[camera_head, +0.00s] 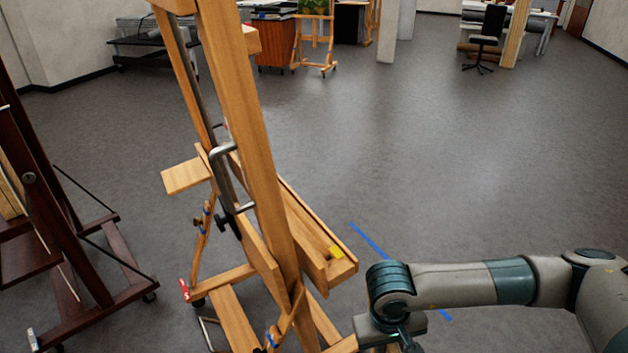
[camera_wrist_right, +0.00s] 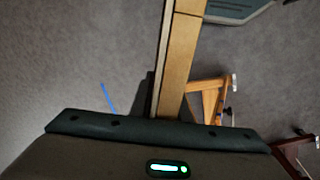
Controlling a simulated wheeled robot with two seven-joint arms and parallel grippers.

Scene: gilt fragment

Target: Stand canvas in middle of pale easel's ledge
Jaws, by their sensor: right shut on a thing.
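The pale easel (camera_head: 265,130) stands left of centre in the head view, seen from its side. Its ledge (camera_head: 310,232) runs along the right side of the mast, with a small yellow piece (camera_head: 336,252) near its near end. No canvas stands on the visible ledge. My right gripper (camera_head: 393,345) is low, just right of the ledge's near end, mostly cut off by the frame. In the right wrist view it is shut on what looks like the canvas (camera_wrist_right: 181,60), seen nearly edge-on as a wooden stretcher bar. The fingertips are hidden. My left gripper is out of view.
A dark easel (camera_head: 50,215) stands close on the left. The pale easel's side block (camera_head: 186,176) and feet stick out. Blue tape (camera_head: 369,240) marks the floor right of the ledge. Open floor lies beyond; a chair (camera_head: 487,40) stands far back.

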